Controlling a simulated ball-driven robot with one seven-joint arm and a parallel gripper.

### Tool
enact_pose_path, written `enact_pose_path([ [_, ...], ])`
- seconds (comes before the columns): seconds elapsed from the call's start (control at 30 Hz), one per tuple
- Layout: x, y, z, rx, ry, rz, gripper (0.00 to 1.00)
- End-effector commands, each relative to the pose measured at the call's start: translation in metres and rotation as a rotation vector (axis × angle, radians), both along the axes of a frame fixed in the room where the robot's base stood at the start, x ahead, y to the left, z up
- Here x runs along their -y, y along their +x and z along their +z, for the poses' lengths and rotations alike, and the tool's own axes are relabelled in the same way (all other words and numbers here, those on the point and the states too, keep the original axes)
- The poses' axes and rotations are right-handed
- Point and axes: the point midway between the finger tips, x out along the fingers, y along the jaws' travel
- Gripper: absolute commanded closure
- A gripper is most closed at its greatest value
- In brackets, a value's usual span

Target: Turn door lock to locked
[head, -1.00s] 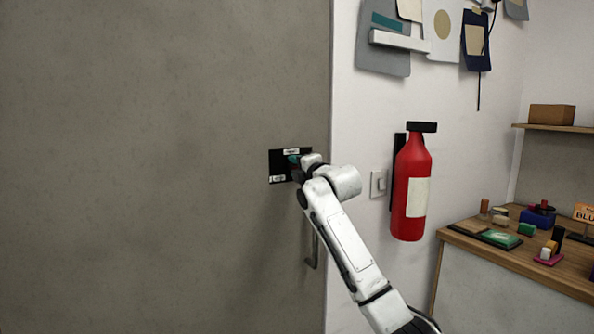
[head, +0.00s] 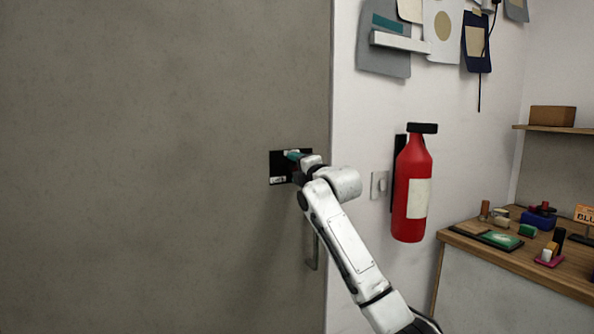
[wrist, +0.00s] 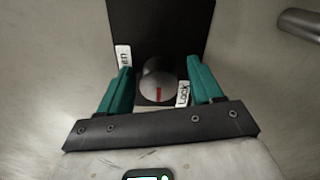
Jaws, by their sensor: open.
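The door lock's round grey knob (wrist: 157,84) sits on a black plate (wrist: 160,30) in the wrist view. Its red mark points down in that picture, close to the "Lock" label (wrist: 182,94). Another label (wrist: 124,57), partly hidden and ending in "en", is at the left. My gripper (wrist: 164,75) is open, with one teal finger on each side of the knob; gaps show between the fingers and the knob. In the head view the plate (head: 276,169) is on the grey door, and my gripper (head: 294,156) is at it, hiding the knob.
A door handle (head: 313,249) hangs below the plate, partly behind my arm; it also shows in the wrist view (wrist: 300,22). A light switch (head: 379,185) and red fire extinguisher (head: 411,190) are on the wall to the right. A cluttered wooden counter (head: 520,262) stands farther right.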

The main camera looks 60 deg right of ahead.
Motion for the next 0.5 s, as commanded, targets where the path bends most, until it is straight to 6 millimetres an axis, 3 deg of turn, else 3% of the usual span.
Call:
enact_pose_path([
  [0.27,-0.007,-0.012,-0.001,0.002,0.0,0.0,0.35],
  [0.5,-0.027,-0.046,-0.001,0.002,0.0,-0.001,0.35],
])
